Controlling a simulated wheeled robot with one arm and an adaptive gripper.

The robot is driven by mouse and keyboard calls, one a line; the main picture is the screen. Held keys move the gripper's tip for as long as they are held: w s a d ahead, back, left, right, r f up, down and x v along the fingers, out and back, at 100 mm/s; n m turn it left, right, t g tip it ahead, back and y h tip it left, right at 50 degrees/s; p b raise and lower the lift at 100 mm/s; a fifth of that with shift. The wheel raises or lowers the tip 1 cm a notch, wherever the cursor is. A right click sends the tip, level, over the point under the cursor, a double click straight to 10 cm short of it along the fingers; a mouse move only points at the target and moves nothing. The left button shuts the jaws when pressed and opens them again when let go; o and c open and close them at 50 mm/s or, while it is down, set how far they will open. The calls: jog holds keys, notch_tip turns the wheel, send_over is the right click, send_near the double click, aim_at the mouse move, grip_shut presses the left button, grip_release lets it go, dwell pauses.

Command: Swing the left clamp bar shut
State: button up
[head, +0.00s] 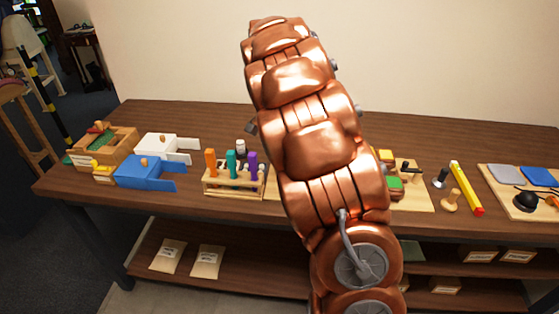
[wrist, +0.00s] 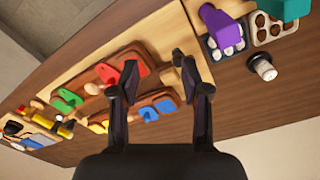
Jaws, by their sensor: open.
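My gripper (wrist: 155,62) is open and empty in the wrist view, its two dark fingers apart above a pale wooden board (wrist: 160,30). On that board lie two brown wooden strips with red (wrist: 131,72), green (wrist: 67,99), blue (wrist: 166,105) and yellow pieces. The fingers cover part of both strips. In the head view my arm hides most of this board; only its right part (head: 418,199) shows, with a green block (head: 394,183) and a yellow block (head: 385,155). I cannot make out which part is the left clamp bar.
A peg rack (head: 234,190) with orange, teal and purple handles stands left of the board. Blue (head: 140,171) and white boxes are farther left. A yellow-red bar (head: 466,187) and a wooden knob (head: 451,201) lie to the right. A white and black cylinder (wrist: 263,68) stands beside the board.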

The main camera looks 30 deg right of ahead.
jog(key=shift+m, duration=0.7)
jog(key=w+d+f, duration=0.1)
jog(key=w, duration=0.1)
jog(key=w+d+f, duration=0.1)
jog(key=w+d, duration=0.1)
jog(key=shift+w+d+f, duration=0.15)
jog(key=shift+d+f, duration=0.05)
jog(key=shift+d, duration=0.05)
jog(key=shift+f+p, duration=1.55)
jog(key=shift+f, duration=2.35)
grip_shut()
